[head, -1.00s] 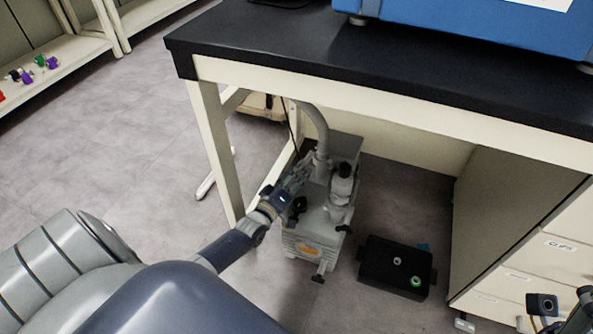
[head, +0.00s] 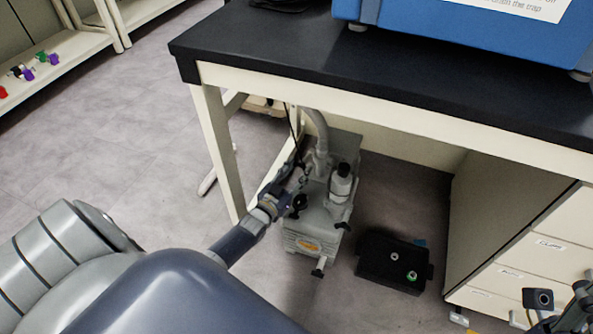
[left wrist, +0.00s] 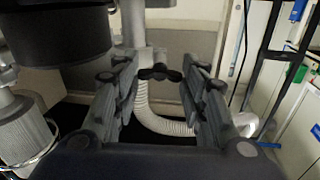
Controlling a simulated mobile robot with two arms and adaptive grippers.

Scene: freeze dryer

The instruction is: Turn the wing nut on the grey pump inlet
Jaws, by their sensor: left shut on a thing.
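The grey pump (head: 318,225) stands on the floor under the bench, with a grey inlet pipe (head: 320,150) and hose rising at its back. My left gripper (head: 301,176) reaches in from the left to this inlet. In the left wrist view, the black wing nut (left wrist: 160,73) sits on the inlet between the two fingers of my left gripper (left wrist: 161,84), which is shut on it. In the head view the gripper hides the wing nut. Part of my right gripper (head: 560,305) shows at the lower right corner; its fingers are not clear.
The black bench top (head: 400,85) overhangs the pump, with a bench leg (head: 218,150) close left of my arm. A black box (head: 394,262) with a green knob lies right of the pump. Drawers (head: 540,245) stand further right. Floor at left is clear.

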